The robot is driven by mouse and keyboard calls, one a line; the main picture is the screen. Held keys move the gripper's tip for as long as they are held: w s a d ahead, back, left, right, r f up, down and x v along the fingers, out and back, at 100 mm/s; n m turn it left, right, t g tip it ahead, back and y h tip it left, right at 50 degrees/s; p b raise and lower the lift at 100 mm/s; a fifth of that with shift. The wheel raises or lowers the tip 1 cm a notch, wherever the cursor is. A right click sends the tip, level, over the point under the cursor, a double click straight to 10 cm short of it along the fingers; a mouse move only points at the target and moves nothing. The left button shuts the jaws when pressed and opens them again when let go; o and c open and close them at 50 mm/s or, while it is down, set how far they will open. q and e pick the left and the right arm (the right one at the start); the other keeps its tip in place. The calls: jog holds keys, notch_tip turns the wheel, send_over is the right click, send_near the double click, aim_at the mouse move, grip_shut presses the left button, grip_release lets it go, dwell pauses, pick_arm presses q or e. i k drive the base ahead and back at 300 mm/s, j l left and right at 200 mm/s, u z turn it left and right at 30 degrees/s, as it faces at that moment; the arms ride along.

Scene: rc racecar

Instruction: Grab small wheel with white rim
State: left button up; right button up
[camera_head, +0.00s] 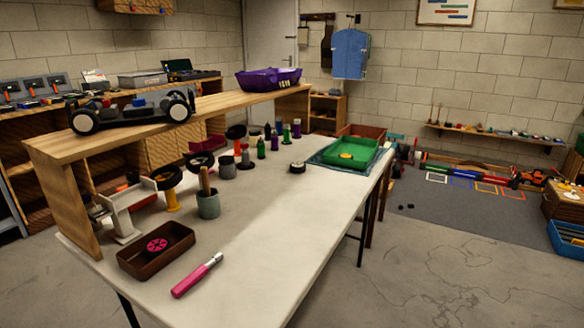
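A small black wheel with a pale, whitish rim (297,167) lies on the white worktable (262,235), toward its far right part, just left of the green tray. A dark car chassis (135,112) stands on the raised wooden shelf and carries black wheels with white rims (85,121). Another dark wheel (167,177) sits on a yellow stand, and one more (201,161) is near it; their rims are hard to make out. A pink-hubbed wheel (157,246) lies in a brown tray. Neither of my grippers shows in this view.
A pink-handled tool (197,276) lies near the table's front. A grey-green cup (208,204), several bottles (261,148) and the green tray (345,155) stand around the small wheel. A purple car body (268,79) is on the shelf (225,102).

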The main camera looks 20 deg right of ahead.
aim_at(296, 167)
jog(key=i+l+u, duration=0.15)
jog(key=l+u, duration=0.2)
jog(key=l, duration=0.65)
jog(key=l+u, duration=0.4)
jog(key=l, duration=0.55)
